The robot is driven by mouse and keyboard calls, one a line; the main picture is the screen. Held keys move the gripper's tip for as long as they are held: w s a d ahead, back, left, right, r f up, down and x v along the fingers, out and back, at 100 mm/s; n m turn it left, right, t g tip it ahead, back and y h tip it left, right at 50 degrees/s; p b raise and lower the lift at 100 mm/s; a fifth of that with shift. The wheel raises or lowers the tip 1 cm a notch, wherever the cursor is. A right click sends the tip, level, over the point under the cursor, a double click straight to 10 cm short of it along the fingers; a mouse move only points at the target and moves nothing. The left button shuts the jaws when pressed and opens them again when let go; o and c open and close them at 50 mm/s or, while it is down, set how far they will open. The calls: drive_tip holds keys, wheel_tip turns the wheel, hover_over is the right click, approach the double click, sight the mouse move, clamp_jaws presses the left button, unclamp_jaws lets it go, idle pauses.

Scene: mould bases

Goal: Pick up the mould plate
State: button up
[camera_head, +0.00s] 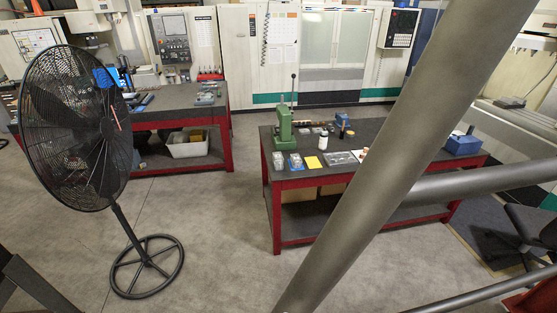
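A flat grey metal piece (340,158) lies on the dark top of the red-framed workbench (310,180); it may be the mould plate, but it is too small to tell. Two small grey metal blocks, a left one (278,160) and a right one (295,160), stand near the bench's front left corner and could also be mould parts. My gripper is not in view, so its state does not show. A thick grey bar crosses the view and hides part of the bench.
A large black fan (72,128) stands at left. Open floor (215,225) lies between fan and bench.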

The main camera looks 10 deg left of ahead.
drive_tip(key=shift+o, duration=0.2)
drive_tip(key=o, duration=1)
drive_tip(key=shift+o, duration=0.2)
